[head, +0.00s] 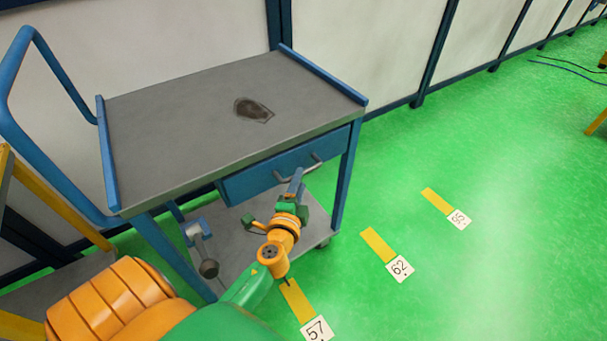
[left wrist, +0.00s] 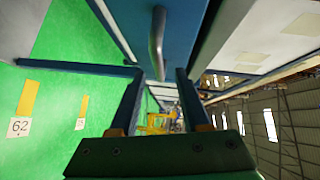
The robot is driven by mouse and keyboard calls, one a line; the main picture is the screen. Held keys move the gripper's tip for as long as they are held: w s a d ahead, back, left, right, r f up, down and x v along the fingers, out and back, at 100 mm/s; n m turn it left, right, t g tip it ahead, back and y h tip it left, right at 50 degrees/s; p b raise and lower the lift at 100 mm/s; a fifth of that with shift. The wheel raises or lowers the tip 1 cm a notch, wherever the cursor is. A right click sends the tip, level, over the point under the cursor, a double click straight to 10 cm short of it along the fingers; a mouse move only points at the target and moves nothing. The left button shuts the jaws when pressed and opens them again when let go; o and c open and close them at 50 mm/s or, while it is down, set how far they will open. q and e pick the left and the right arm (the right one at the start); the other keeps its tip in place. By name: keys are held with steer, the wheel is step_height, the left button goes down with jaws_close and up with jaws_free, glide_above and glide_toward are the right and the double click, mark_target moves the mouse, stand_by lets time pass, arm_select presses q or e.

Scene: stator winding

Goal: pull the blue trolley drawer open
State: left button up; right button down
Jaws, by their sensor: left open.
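The blue drawer (head: 262,181) sits under the grey top of the blue trolley (head: 170,130); its front looks close to the frame, with no open interior showing. Its grey bar handle (head: 312,160) is on the drawer front and also shows in the left wrist view (left wrist: 157,38). My left gripper (head: 297,184) is at the handle's near side, open. In the left wrist view its two fingers (left wrist: 160,90) stand apart, with the handle's near end lined up between the tips; contact is not clear. My right gripper is not in view.
A dark flat patch (head: 253,109) lies on the trolley top. A grey and blue device (head: 201,247) is at the lower shelf (head: 232,258). The green floor to the right is open, with yellow strips and number cards (head: 400,268). A wall panel (head: 360,40) stands behind.

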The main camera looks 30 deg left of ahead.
arm_select(q)
steer(key=x, duration=0.4)
steer(key=shift+w+a+f, duration=0.1)
steer(key=shift+w+a, duration=0.05)
steer(key=shift+w, duration=0.2)
jaws_close()
stand_by(1.0)
